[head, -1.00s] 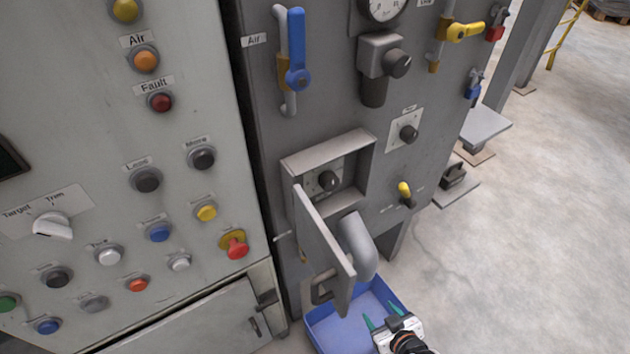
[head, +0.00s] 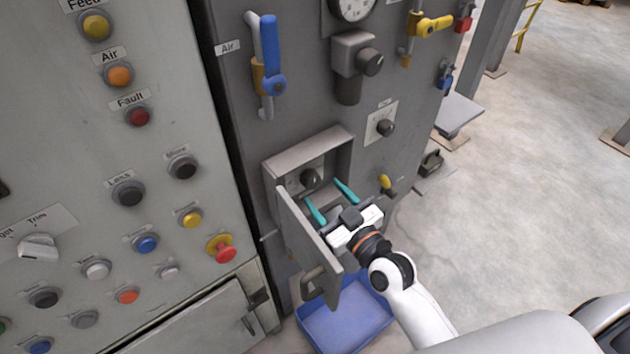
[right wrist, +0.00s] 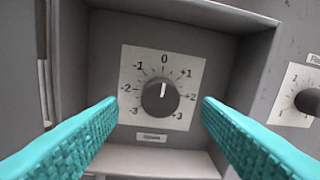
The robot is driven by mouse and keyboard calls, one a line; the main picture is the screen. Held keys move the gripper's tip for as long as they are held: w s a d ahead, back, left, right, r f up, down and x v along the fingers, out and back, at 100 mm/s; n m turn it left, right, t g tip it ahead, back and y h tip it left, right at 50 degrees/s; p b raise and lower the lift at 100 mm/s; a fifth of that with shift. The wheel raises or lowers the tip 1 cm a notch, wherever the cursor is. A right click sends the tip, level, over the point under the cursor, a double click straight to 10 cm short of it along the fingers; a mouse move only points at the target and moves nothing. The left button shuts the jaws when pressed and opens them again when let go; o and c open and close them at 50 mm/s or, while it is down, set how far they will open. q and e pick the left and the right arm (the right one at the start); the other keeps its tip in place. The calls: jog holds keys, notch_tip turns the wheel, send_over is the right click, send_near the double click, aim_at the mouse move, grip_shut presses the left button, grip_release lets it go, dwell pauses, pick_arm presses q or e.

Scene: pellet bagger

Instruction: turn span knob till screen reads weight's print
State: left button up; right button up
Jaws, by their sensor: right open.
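A black knob (head: 311,177) with a white pointer line sits inside a recessed box with its door open. In the right wrist view the knob (right wrist: 160,97) is on a white dial plate (right wrist: 185,62) marked from -3 to +3, with its line near 0. The small label below it (right wrist: 151,138) is too blurred to read. My right gripper (head: 323,190) is open and empty at the mouth of the box. Its teal fingers point at the knob, one on each side, apart from it. No readable screen or weight is in view. My left gripper is not in view.
The open box door (head: 309,232) stands out just left of my right gripper. A blue bin (head: 345,328) lies below. A button panel (head: 75,165) fills the left.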

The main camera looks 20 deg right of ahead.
aim_at(314, 183)
jog(key=shift+x, duration=2.25)
jog(key=shift+c, duration=0.2)
jog(key=c, duration=0.9)
